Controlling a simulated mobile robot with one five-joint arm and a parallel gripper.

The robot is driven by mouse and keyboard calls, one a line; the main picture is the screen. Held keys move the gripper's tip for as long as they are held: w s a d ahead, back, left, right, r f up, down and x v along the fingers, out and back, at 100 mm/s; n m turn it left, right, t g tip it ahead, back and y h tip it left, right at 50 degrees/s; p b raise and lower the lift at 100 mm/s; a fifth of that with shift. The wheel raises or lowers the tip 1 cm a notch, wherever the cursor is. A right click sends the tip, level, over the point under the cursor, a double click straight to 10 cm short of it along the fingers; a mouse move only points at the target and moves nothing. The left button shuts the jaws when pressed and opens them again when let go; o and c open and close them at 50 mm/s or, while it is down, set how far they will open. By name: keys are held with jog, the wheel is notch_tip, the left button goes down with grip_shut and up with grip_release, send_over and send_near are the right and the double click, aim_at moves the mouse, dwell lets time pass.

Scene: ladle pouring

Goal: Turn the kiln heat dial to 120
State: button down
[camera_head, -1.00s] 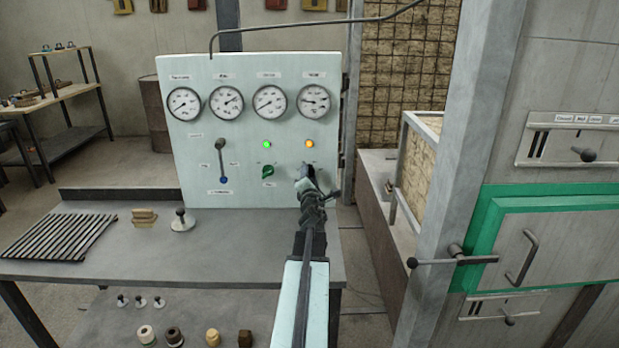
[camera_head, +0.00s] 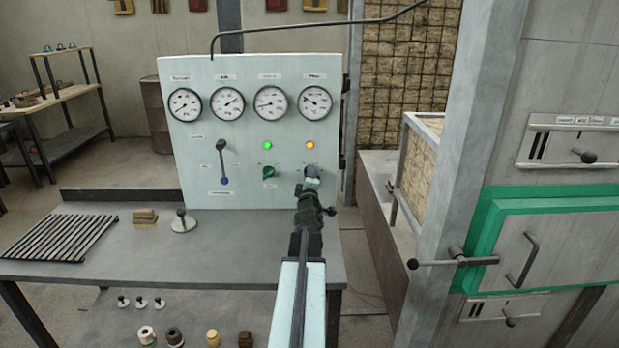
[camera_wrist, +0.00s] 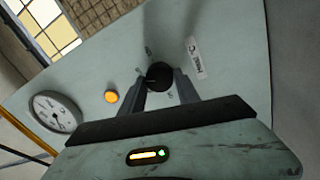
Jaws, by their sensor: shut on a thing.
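A black round dial (camera_wrist: 159,75) is on the pale green control panel, close to a lit amber lamp (camera_wrist: 112,96). My gripper (camera_wrist: 160,88) is shut on this dial, one finger on each side of it in the wrist view. In the head view my gripper (camera_head: 310,178) reaches the lower right of the panel (camera_head: 200,170) and hides most of the dial. The rightmost gauge (camera_head: 315,103) is above the amber lamp (camera_head: 310,145). The dial's markings are too small to read.
A green knob (camera_head: 268,172) and a lever (camera_head: 222,160) are on the panel, left of my gripper. A grey workbench (camera_head: 110,255) carries a slatted rack (camera_head: 62,238) and a weight-like piece (camera_head: 183,222). The kiln door (camera_head: 540,245) is at right.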

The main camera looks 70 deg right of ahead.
jog(key=shift+s+m, duration=0.1)
jog(key=shift+m, duration=0.6)
jog(key=c, duration=0.9)
grip_release()
